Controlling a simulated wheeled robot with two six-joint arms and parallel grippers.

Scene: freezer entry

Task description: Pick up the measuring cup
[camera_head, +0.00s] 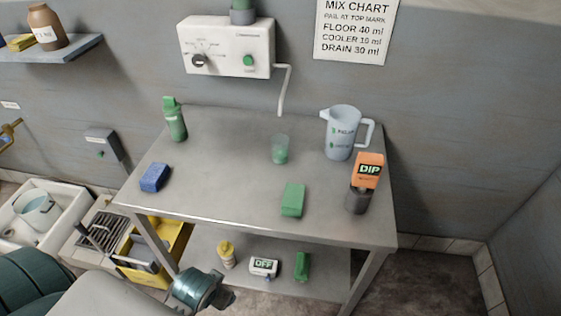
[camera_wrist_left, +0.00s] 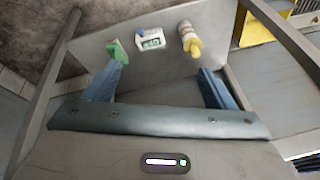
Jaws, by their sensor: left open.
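A small translucent cup with green in its lower part (camera_head: 280,149), which looks like the measuring cup, stands upright near the middle of the steel table top (camera_head: 230,160). A larger pale jug with a handle and green markings (camera_head: 341,133) stands to its right. My left gripper (camera_wrist_left: 160,85) is open and empty in the left wrist view. Its two blue fingers face the lower shelf (camera_wrist_left: 110,42), and the small cup is not in that view. In the head view my left arm is at the bottom left, well apart from the cup. My right gripper is not in view.
On the table top are a green bottle (camera_head: 174,120), a blue sponge (camera_head: 154,177), a green block (camera_head: 293,200) and an orange DIP box (camera_head: 368,170) above a dark cylinder (camera_head: 357,199). The lower shelf holds a yellow-capped bottle (camera_head: 227,254) and a white box (camera_head: 264,267).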

